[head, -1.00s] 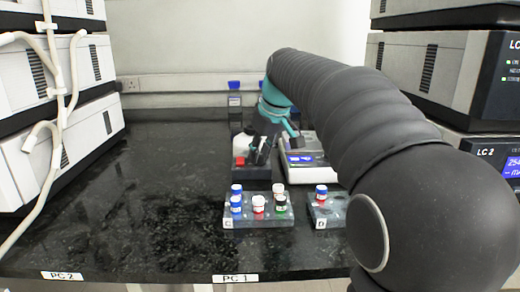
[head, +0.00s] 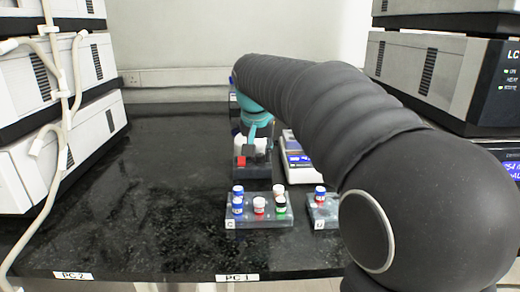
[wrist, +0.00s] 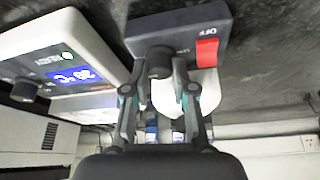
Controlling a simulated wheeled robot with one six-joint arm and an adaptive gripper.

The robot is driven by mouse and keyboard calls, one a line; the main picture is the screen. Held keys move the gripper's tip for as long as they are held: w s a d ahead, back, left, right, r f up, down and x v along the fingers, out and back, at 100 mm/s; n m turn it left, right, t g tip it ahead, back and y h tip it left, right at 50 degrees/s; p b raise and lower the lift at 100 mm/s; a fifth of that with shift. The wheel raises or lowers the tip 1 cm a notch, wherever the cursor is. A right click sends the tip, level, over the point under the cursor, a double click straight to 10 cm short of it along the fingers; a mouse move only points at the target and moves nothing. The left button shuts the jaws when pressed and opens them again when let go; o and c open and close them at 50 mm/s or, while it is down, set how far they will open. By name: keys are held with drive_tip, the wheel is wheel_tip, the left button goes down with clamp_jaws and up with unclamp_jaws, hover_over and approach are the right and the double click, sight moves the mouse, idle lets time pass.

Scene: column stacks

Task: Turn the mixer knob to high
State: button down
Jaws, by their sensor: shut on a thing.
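The mixer (wrist: 215,28) is a dark box with a red switch (wrist: 207,51) and a round dark knob (wrist: 159,62) on its front panel. "OFF" is printed by the switch; the lettering near the knob is too small to read surely. The mixer also shows in the head view (head: 255,174), behind the vial rack and partly hidden by my arm. My gripper (wrist: 158,72) has its two fingers on either side of the knob, shut on it. In the head view the fingertips are hard to make out.
A white device with a blue temperature display (wrist: 72,76) stands close beside the mixer. A vial rack (head: 262,222) with several capped vials stands in front of it, and a second rack (head: 325,224) is to its right. The dark counter at left is clear.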

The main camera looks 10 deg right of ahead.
drive_tip(key=shift+m, duration=0.4)
drive_tip(key=c, duration=0.9)
unclamp_jaws()
drive_tip(key=shift+c, duration=0.2)
drive_tip(key=v, duration=1.2)
drive_tip(key=shift+a, duration=0.2)
